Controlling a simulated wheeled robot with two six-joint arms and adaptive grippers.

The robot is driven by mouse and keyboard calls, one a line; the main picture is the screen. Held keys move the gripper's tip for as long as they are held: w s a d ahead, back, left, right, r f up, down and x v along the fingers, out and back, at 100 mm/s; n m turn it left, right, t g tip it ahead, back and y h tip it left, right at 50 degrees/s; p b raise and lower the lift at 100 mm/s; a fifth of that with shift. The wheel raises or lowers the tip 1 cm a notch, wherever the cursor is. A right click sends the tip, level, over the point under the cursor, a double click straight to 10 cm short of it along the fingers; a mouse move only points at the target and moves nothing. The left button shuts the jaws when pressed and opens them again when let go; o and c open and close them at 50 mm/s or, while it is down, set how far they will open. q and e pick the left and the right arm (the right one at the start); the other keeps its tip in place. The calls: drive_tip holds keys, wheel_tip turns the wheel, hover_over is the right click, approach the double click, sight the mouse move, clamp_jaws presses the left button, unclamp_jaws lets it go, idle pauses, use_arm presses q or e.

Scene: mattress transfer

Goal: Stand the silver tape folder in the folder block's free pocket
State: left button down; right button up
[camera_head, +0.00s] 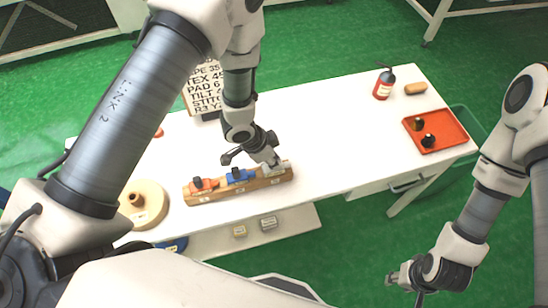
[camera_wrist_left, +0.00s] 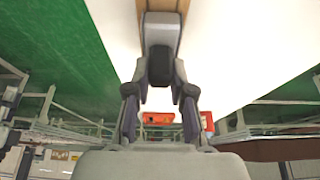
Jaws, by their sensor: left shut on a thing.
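My left gripper (camera_head: 270,161) is over the block's right end, shut on the silver tape folder (camera_head: 279,168). The folder is at the right pocket; how deep it sits is hidden.
A lettered sign (camera_head: 203,88) stands behind the arm. A round beige piece (camera_head: 150,207) is at the left. The table between block and tray is clear.

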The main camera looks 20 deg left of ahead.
use_arm(q)
drive_tip(key=c, duration=0.9)
unclamp_jaws()
drive_tip(key=v, duration=1.2)
drive_tip(key=shift+w, duration=0.1)
